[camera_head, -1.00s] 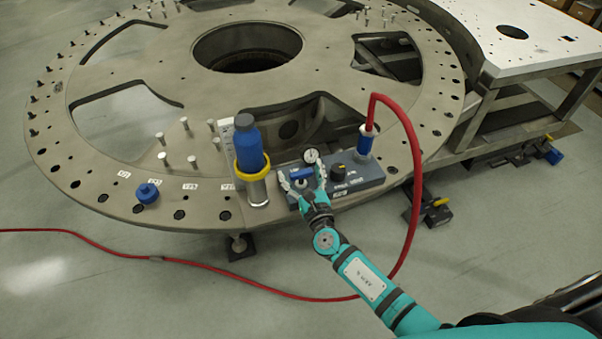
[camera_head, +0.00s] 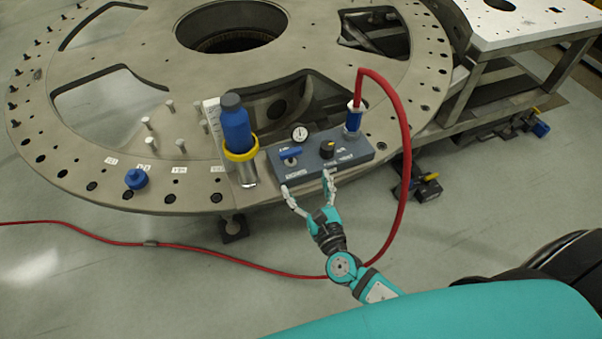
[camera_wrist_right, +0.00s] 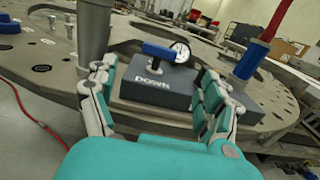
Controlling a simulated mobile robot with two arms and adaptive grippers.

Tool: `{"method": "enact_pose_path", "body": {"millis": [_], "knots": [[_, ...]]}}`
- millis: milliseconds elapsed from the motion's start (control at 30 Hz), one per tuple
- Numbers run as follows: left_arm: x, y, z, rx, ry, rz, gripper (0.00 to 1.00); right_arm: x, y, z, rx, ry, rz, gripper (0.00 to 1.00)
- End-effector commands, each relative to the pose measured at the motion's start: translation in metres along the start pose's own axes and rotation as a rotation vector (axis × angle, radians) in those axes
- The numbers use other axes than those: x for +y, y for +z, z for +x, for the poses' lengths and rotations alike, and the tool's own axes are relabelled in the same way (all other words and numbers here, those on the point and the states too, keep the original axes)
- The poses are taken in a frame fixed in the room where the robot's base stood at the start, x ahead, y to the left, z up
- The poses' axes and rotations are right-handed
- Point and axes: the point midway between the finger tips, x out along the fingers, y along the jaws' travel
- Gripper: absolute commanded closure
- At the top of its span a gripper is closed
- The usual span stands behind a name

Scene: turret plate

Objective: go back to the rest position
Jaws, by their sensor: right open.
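My right gripper (camera_head: 309,197) is open and empty at the front edge of the grey control box (camera_head: 343,157). Its fingers are spread, one near the box's left front corner and one near the middle of its front. In the right wrist view the open fingers (camera_wrist_right: 158,108) frame the box (camera_wrist_right: 150,84), with its blue lever (camera_wrist_right: 160,50) beyond them. My left gripper is not in view.
A blue bottle in a yellow-ringed holder (camera_head: 240,154) stands left of the box. A red hose (camera_head: 404,140) arcs from the blue fitting (camera_head: 354,117) down to the floor. A blue knob (camera_head: 136,178) sits on the turret plate (camera_head: 75,165). Open floor (camera_head: 120,290) lies in front.

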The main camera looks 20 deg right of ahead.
Motion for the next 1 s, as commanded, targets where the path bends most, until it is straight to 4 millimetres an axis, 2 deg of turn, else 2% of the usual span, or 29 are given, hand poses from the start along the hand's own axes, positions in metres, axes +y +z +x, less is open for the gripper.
{"method": "enact_pose_path", "body": {"millis": [567, 667, 767, 867, 1000], "knots": [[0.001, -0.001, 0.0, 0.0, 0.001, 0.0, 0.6, 0.0, 0.0, -0.004, 0.0, 0.001, 0.0, 0.17], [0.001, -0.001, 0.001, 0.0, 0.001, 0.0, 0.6, -0.002, -0.008, -0.005, 0.018, -0.005, 0.022, 0.17], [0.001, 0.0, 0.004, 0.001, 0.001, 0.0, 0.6, -0.01, -0.041, -0.008, 0.093, -0.033, 0.116, 0.17], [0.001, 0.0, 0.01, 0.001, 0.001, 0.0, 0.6, -0.024, -0.101, -0.019, 0.225, -0.099, 0.299, 0.17], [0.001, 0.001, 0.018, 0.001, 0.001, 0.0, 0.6, -0.047, -0.201, -0.054, 0.431, -0.276, 0.649, 0.17]]}}
